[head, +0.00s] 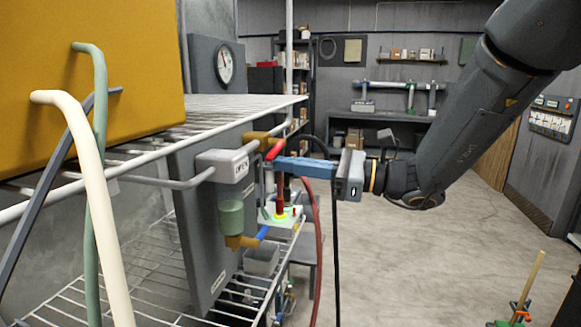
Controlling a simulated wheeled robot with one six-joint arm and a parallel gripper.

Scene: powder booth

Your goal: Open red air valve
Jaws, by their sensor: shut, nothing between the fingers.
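A red valve lever (275,150) sits at the end of a brass-coloured fitting (256,137) on the pipework beside the wire rack. It is tilted, rising to the right. My gripper (279,164) reaches in from the right with its blue fingers shut and empty. The fingertips are just below and beside the red lever. I cannot tell whether they touch it. The fingers hide part of what lies behind them, including the upper end of a red upright part (279,190).
A grey box-shaped unit (224,165) and a greenish bowl (230,218) hang left of the fingers. A blue lever (262,233) is lower. A red hose (314,235) and a black cable hang below my gripper. The wire shelf (240,106) is above left. Open floor (420,250) lies right.

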